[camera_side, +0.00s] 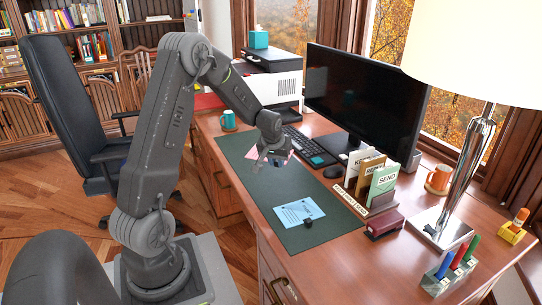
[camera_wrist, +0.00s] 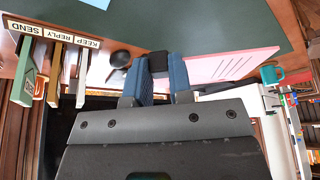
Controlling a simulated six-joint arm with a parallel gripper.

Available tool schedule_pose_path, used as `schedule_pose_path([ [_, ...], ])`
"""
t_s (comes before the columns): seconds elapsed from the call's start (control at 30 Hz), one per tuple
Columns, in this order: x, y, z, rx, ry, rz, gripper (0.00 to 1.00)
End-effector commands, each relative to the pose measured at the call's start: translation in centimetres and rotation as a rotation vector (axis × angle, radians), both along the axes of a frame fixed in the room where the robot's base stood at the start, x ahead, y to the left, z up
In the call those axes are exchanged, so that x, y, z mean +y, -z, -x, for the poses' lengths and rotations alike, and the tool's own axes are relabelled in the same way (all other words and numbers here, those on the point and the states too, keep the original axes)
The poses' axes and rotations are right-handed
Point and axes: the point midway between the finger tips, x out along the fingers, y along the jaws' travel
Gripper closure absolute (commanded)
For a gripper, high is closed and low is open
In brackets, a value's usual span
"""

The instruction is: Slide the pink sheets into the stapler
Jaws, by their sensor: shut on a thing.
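My gripper (camera_side: 268,156) hangs over the far part of the green desk mat in the side view. It is shut at the pink sheets (camera_side: 251,154), which show on both sides of it. In the wrist view the gripper (camera_wrist: 157,75) has its blue-grey fingers closed around a small dark piece (camera_wrist: 158,62). The pink sheets (camera_wrist: 230,65), printed with lines, extend to the right from there. Whether they touch the mat is unclear. A dark red block (camera_side: 384,224) at the mat's right may be the stapler; I cannot tell for sure.
A blue sheet (camera_side: 299,212) with a black clip (camera_side: 308,223) lies on the green mat (camera_side: 248,180). The KEEP/REPLY/SEND sorter (camera_side: 375,185), lamp (camera_side: 470,165), mouse (camera_side: 332,172), keyboard (camera_side: 300,140), monitor (camera_side: 365,98) and teal mug (camera_side: 228,120) stand around. The mat's middle is clear.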

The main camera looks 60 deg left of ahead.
Motion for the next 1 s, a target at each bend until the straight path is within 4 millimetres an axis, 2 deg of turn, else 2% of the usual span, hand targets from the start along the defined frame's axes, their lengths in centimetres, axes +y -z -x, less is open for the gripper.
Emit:
schedule_pose_path([
  [0.67,-5.8,0.3,-1.1,0.000,0.742,0.002,1.00],
  [0.87,-9.0,0.2,-1.7,-0.001,1.157,0.002,1.00],
  [1.0,-12.0,0.0,-2.2,-0.001,1.561,0.000,1.00],
])
